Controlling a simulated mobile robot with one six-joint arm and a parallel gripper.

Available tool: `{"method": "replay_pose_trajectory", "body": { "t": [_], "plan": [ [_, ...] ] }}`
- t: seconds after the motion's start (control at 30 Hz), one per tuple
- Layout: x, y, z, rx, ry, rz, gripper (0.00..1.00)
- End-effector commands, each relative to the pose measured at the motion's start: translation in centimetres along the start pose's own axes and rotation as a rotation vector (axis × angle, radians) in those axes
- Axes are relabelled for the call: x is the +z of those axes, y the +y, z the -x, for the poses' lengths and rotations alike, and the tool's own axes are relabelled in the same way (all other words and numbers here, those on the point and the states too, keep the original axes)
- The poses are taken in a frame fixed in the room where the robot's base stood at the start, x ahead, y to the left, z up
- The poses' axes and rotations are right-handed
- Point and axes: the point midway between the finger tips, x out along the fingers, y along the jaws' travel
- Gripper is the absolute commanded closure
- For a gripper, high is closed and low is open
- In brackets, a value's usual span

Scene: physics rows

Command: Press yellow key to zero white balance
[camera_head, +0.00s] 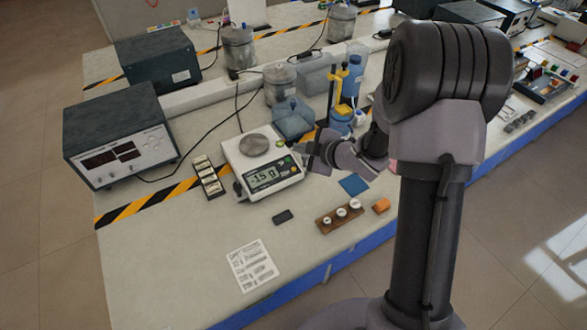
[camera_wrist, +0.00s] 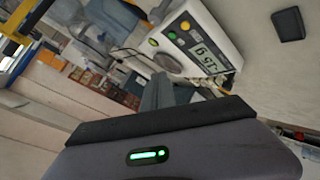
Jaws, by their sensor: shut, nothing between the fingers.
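The white balance (camera_head: 240,153) stands on the bench with a round grey pan (camera_head: 254,145) and a lit display (camera_head: 263,175) that seems to read about -15 g. In the wrist view the balance (camera_wrist: 215,27) is tilted, and its yellow key (camera_wrist: 172,36) shows beside a green key (camera_wrist: 184,25). My gripper (camera_head: 308,152) is shut and empty, just right of the balance's key side in the head view. Its fingers (camera_wrist: 165,92) point towards the balance in the wrist view. I cannot tell whether they touch it; no contact with the yellow key is visible.
A small weight rack (camera_head: 208,177) stands left of the balance. In front are a black block (camera_head: 283,216), a wooden weight holder (camera_head: 340,216), an orange block (camera_head: 381,205) and a printed sheet (camera_head: 253,265). A blue bottle and yellow stand (camera_head: 338,85) rise behind my gripper.

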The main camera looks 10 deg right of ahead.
Motion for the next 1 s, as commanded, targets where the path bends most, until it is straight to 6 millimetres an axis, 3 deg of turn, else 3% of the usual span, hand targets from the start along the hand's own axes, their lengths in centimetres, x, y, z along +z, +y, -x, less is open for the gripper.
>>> {"method": "replay_pose_trajectory", "body": {
  "t": [0.6,1.0],
  "plan": [
    [4.2,-4.2,-5.6,0.000,-0.001,0.000,1.00],
    [4.3,-4.3,-5.9,0.000,-0.001,-0.001,1.00]
  ]
}}
